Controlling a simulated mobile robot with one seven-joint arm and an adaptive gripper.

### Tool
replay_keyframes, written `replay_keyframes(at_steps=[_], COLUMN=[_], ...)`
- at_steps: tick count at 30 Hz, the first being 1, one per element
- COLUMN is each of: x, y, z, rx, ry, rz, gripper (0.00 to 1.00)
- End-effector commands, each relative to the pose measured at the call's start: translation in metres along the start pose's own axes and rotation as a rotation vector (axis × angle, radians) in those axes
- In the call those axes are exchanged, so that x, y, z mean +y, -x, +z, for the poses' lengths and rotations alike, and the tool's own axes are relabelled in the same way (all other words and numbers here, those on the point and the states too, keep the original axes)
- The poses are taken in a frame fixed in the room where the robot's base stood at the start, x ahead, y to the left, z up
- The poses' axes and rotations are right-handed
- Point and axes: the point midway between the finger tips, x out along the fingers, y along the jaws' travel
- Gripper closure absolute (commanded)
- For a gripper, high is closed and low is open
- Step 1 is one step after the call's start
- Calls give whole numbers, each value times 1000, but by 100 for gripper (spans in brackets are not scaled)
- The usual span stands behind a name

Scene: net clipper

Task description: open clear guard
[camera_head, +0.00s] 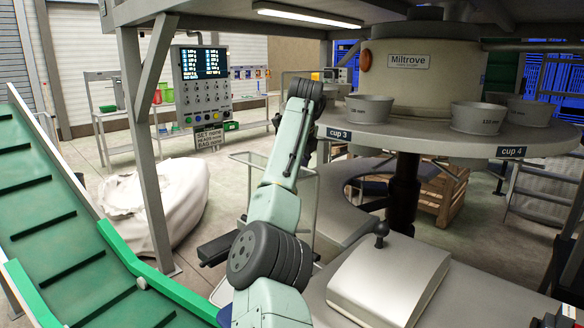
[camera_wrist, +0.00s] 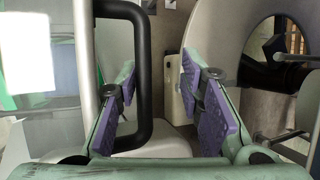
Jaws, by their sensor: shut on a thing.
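The clear guard (camera_head: 314,205) is a see-through panel in a thin pale frame, standing behind my arm in the head view. Its pale frame edge shows in the wrist view (camera_wrist: 84,50) at the left, with the see-through panel beyond it. A black D-shaped handle (camera_wrist: 145,75) stands upright beside that edge. My gripper (camera_wrist: 158,72) has its purple-padded fingers on either side of the handle's upright bar and is shut on the handle. The exact pad contact is hard to see. My arm hides the gripper and handle in the head view.
A round grey table (camera_head: 440,134) with several cups stands at the right under the Miltrove hopper (camera_head: 408,85). A grey post (camera_head: 145,150) and a green conveyor (camera_head: 60,240) are at the left. A white box-like cover (camera_head: 388,280) is at the front right.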

Motion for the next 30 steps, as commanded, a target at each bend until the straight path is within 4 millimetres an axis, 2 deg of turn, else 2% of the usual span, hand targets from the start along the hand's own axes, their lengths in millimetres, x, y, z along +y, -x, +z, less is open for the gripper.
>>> replay_keyframes(at_steps=[1,20,25,30], x=[2,4,3,1], y=[-13,-6,12,49], z=[-10,-4,-3,-3], rx=[26,16,14,13], ry=[-2,1,1,0], rz=[12,15,13,9], gripper=[69,69,69,69])
